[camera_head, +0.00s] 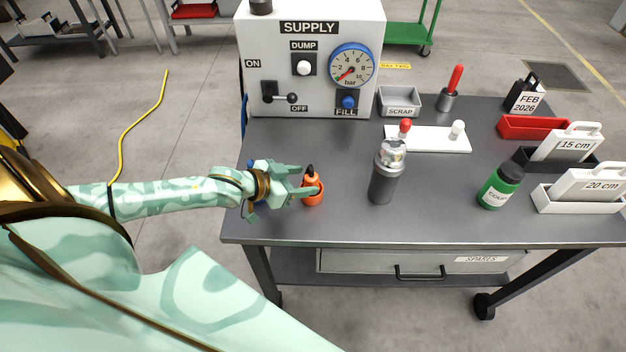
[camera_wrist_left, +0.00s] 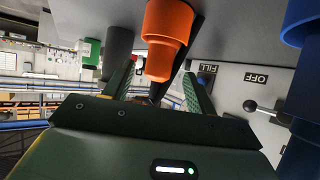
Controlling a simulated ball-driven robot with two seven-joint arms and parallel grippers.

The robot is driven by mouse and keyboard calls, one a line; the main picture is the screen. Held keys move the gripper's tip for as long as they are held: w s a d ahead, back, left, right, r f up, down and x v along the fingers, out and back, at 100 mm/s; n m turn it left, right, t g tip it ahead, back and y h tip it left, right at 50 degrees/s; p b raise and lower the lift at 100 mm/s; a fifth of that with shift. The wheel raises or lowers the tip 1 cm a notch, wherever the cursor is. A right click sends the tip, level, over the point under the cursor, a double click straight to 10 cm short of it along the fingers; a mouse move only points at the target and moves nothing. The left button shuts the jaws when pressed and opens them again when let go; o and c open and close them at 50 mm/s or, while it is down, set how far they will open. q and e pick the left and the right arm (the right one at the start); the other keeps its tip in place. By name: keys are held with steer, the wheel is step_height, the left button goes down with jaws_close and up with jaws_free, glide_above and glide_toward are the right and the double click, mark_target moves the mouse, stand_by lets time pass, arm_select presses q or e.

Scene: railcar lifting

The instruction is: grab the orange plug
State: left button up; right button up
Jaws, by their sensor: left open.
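The orange plug (camera_head: 313,199) stands on the grey table near its left front part, with a dark tip on top. My left gripper (camera_head: 304,188) is at the plug, its fingers open beside the upper part. In the left wrist view the orange plug (camera_wrist_left: 168,40) hangs down in the picture, and its dark narrow end reaches between the two open green fingers of my left gripper (camera_wrist_left: 158,92). Whether a finger touches it I cannot tell. My right gripper is not in view.
A grey cylinder with a clear top (camera_head: 384,180) stands right of the plug. The supply box (camera_head: 262,50) with gauge and lever is behind. A green bottle (camera_head: 500,188), a white plate (camera_head: 430,142) and labelled trays are farther right. The table between plug and box is clear.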

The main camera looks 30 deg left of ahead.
mark_target(317, 180)
arm_select(q)
steer(key=b+x, duration=0.1)
steer(key=x, duration=0.4)
steer(key=shift+w+d+f+b, duration=0.15)
steer(key=shift+w+f+b, duration=0.05)
steer(key=shift+f+b, duration=0.15)
steer(key=shift+r, duration=0.15)
steer(key=c, duration=1.2)
